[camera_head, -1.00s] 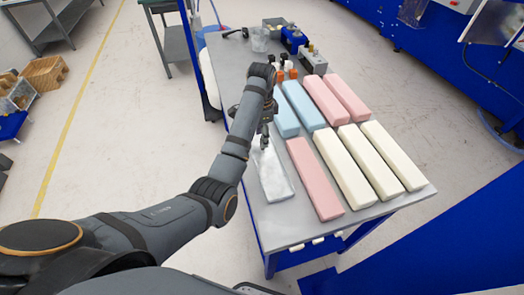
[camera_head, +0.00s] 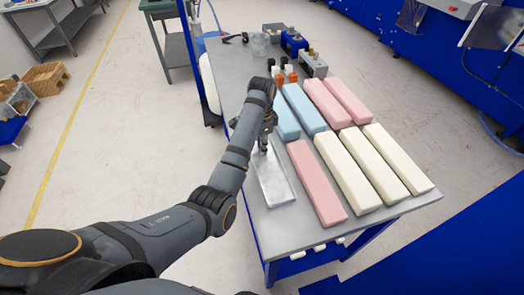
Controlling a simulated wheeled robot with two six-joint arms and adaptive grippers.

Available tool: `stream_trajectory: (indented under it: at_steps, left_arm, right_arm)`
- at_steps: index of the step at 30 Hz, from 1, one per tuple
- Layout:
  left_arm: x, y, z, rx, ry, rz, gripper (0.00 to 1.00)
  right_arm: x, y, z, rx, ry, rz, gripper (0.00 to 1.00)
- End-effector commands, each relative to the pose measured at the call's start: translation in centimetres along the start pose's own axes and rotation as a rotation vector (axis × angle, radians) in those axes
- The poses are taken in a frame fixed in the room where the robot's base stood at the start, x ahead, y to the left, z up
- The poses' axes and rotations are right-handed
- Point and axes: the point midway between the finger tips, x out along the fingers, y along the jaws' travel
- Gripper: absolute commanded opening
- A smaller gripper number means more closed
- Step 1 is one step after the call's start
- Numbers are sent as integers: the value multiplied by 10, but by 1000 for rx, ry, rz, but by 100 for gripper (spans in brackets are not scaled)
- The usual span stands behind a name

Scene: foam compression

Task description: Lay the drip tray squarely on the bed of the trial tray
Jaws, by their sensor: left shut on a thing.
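A shallow silvery tray (camera_head: 273,183) lies at the near left of the table, left of the near pink foam block. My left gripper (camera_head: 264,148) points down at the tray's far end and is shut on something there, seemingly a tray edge. The fingertips are small, and the arm covers part of the far end. I cannot clearly separate the drip tray from the trial tray; only one tray outline shows. My right gripper is not in view.
Pink (camera_head: 316,184), cream (camera_head: 346,170) and blue (camera_head: 303,108) foam blocks lie close on the tray's right. Small orange-and-white bottles (camera_head: 280,78), blue and grey devices (camera_head: 313,64) and a clear container (camera_head: 260,44) stand farther back. The table's left edge is near the tray.

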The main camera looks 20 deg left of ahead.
Motion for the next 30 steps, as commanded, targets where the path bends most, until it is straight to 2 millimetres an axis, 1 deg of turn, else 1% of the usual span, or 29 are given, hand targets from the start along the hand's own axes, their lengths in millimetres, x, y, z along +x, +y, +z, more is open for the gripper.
stream_trajectory:
  at_steps: [5, 8, 11, 14, 15, 17, 22, 23, 24, 27, 30]
  left_arm:
    - [0, 0, 0, 0, 0, 0, 0]
    - [-4, 0, 0, 0, 0, -1, 0]
    - [-14, 0, 0, 0, 1, -1, 0]
    - [-31, 0, 0, 0, 2, -2, 0]
    - [-40, 0, -3, 1, 2, -1, 0]
    - [-54, 3, -14, 3, 4, 1, 0]
    - [-99, 10, -51, 4, 4, -1, 0]
    - [-98, 12, -59, 5, 3, 0, 0]
    - [-96, 15, -72, 6, 4, -1, 0]
    - [-109, 20, -99, 5, 1, -3, 0]
    - [-119, 24, -118, 3, 0, -2, 0]
  right_arm:
    - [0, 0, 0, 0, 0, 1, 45]
    - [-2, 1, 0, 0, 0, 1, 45]
    - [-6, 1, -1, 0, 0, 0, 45]
    - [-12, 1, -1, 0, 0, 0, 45]
    - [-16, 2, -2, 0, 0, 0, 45]
    - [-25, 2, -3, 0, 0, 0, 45]
    - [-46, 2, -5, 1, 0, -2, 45]
    - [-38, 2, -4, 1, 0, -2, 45]
    - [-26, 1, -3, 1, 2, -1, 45]
    - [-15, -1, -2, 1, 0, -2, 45]
    - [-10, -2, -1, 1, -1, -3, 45]
